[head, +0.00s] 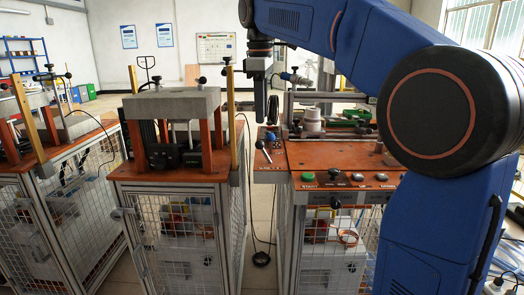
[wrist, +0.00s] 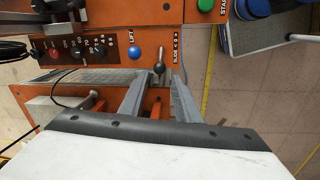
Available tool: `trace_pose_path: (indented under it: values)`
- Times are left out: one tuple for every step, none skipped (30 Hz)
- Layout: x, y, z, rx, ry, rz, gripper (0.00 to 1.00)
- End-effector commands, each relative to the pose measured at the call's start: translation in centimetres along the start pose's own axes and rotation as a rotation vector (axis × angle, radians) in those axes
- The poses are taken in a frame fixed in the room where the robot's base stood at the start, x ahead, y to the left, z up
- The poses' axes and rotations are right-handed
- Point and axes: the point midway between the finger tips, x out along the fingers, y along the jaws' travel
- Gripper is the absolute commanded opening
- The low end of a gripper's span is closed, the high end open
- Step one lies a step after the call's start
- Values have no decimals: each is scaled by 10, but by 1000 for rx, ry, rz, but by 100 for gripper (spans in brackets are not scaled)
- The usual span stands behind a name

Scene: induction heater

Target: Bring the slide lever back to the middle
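The slide lever (wrist: 158,68) has a black ball knob on a metal shaft beside the SLIDE label in the wrist view. In the head view the slide lever (head: 259,144) stands at the left end of the orange control panel and leans left. My gripper (wrist: 161,80) is open, with a grey finger on either side of the knob's line and a visible gap between them. In the head view my gripper (head: 260,120) points down above the lever. Contact between fingers and knob cannot be told.
The blue-knobbed LIFT lever (wrist: 135,53) stands close beside the slide lever. Several small knobs (wrist: 77,50) sit further along the panel. The green START button (head: 308,177) is at the panel's front. A press frame on an orange-topped bench (head: 172,103) stands to the left, across a narrow gap.

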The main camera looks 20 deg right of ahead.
Motion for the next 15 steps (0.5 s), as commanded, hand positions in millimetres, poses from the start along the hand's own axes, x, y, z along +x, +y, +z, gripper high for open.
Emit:
trace_pose_path:
  values:
    - [9, -1, 1, 0, -1, -2, 30]
    - [14, -1, 1, 0, -1, -2, 30]
    - [22, -1, 1, 0, -2, -2, 30]
    - [27, -1, 0, 1, -1, -2, 30]
    - [33, -1, 1, 1, -2, -3, 30]
    - [40, -1, 1, 1, -1, -2, 30]
    - [45, -1, 1, 1, -2, -2, 30]
    - [50, -1, 1, 1, -2, -3, 30]
    - [58, -1, 0, 1, -1, -2, 30]
    - [63, -1, 0, 1, -2, -3, 30]
    - [68, -1, 0, 1, -2, -2, 30]
    - [75, -1, 1, 1, -1, -2, 30]
    - [80, -1, 0, 1, -2, -3, 30]
    - [86, -1, 0, 1, -1, -2, 30]
    - [92, -1, 0, 1, -1, -2, 30]
